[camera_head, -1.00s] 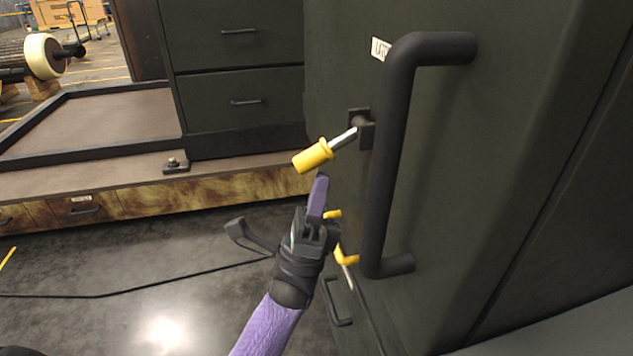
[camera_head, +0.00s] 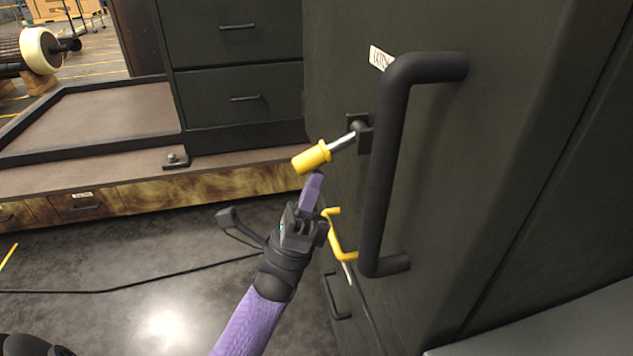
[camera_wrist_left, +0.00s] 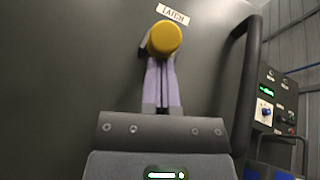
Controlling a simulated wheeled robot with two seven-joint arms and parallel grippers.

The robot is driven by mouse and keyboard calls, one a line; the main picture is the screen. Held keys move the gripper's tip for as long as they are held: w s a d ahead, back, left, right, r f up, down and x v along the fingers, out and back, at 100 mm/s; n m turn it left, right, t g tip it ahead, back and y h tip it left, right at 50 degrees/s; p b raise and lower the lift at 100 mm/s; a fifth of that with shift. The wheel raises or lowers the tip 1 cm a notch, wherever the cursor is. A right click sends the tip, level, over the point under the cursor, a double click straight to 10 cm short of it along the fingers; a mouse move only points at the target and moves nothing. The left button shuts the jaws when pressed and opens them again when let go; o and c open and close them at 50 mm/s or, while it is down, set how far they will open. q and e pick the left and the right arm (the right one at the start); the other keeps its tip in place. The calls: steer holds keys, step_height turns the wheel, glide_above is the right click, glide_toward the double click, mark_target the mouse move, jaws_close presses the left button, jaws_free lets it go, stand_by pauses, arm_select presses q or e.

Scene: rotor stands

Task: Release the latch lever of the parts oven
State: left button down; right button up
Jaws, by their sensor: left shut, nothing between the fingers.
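The latch lever (camera_head: 326,152) sticks out from a dark pivot plate on the dark green oven (camera_head: 440,190). It has a short metal rod and a yellow grip, and it tilts a little down toward the left. My left gripper (camera_head: 313,181) is shut and empty, its fingertips just under the yellow grip. In the left wrist view, the yellow grip (camera_wrist_left: 164,38) shows end-on, right at the tips of my shut purple fingers (camera_wrist_left: 161,82). I cannot tell whether they touch. A latch label (camera_wrist_left: 172,14) is above it. My right gripper is not in view.
A large black handle (camera_head: 385,165) stands out from the oven just right of the lever. A yellow handle (camera_head: 340,240) is lower, behind my gripper. Dark drawers (camera_head: 238,60) and a low bench (camera_head: 130,120) stand to the left. A cable crosses the floor.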

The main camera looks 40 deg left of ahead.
arm_select(q)
step_height(320, 180, up, 8)
steer(key=s+a+m+g+h+p, duration=0.1)
steer(key=m+g+p, duration=0.6)
steer(key=p, duration=1.1)
steer(key=shift+s+a+m+g+h+p, duration=0.45)
steer(key=shift+g+h, duration=0.65)
steer(key=shift+g, duration=1.2)
arm_select(e)
steer(key=w+a+r+t, duration=0.1)
steer(key=w+a+r, duration=0.1)
steer(key=r, duration=0.7)
steer(key=w+a+r+t, duration=0.1)
steer(key=w+r, duration=0.3)
steer(key=r, duration=0.5)
steer(key=shift+w+a+r+y, duration=0.25)
steer(key=shift+w+a+y, duration=0.05)
steer(key=shift+a+y, duration=0.1)
arm_select(q)
steer(key=shift+s, duration=0.1)
